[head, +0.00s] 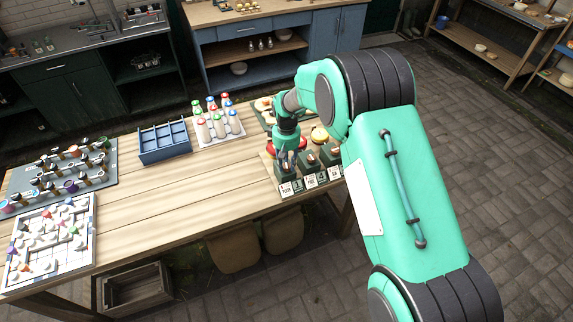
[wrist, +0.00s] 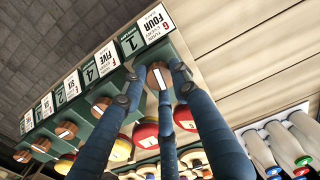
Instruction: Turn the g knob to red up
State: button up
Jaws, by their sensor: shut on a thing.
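The g knob (wrist: 153,78) is a round wooden knob with a pale stripe across its face. No red mark shows on the visible face. In the head view my gripper (head: 284,158) is over the left end block of the row, and the knob there is hard to make out.
More knob blocks (head: 309,163) run rightward close beside it. Red and yellow rounds (wrist: 145,132) sit behind the row. White bottles with coloured caps (head: 218,124) and a blue divided crate (head: 164,141) stand to the left. The middle tabletop (head: 170,190) is clear.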

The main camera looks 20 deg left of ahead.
aim_at(287, 165)
jog(key=shift+n, duration=1.2)
jog(key=shift+r, duration=0.1)
jog(key=o, duration=1.1)
jog(key=shift+o, duration=0.2)
jog(key=shift+r, duration=0.1)
notch_tip(287, 165, up, 12)
